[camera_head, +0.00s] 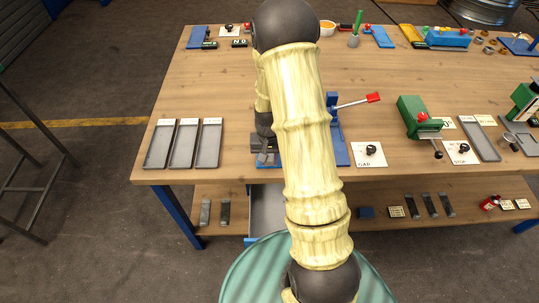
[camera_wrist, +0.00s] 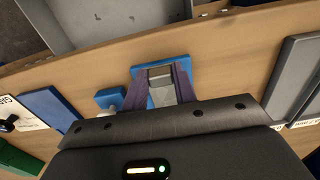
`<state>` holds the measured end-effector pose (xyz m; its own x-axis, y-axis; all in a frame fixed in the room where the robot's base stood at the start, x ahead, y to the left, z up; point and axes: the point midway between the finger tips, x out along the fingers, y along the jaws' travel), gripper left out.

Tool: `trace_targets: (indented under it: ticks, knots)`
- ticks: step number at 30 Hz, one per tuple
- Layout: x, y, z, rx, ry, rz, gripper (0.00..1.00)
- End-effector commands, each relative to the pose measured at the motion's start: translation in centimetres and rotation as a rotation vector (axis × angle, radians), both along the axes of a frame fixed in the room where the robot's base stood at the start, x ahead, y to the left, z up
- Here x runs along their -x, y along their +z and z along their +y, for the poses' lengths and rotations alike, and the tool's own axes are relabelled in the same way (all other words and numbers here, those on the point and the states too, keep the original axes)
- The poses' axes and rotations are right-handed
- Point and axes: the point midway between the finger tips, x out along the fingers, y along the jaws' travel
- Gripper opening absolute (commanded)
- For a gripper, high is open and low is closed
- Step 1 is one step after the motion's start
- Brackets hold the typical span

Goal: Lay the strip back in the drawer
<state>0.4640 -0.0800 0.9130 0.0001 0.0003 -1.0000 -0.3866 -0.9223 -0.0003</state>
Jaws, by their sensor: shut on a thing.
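My gripper (camera_wrist: 160,86) is shut on a grey metal strip (camera_wrist: 161,92), which shows between the two purplish fingers in the wrist view. The strip is over a small blue plate (camera_wrist: 174,60) near the table's front edge; I cannot tell whether they touch. In the head view my gripper (camera_head: 265,157) is low over the front of the table, left of my arm, which hides part of this area. The grey drawer (camera_head: 266,208) stands open below the table edge. Its bare grey inside also shows at the top of the wrist view (camera_wrist: 110,18).
Three grey trays (camera_head: 182,146) stand left of my gripper. Metal strips (camera_head: 225,210) lie on the lower shelf. A green round surface (camera_head: 245,272) is at the front.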

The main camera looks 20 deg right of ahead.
Motion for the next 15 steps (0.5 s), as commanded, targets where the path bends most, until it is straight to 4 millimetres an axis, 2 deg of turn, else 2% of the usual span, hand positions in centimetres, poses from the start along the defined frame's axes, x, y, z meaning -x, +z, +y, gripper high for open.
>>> trace_targets:
  ticks: [6, 15]
  knots:
    - [0.72, 0.06, 0.30, 0.000, 0.000, 0.000, 0.06]
    - [0.75, 0.08, 0.31, 0.000, 0.000, 0.000, 0.06]
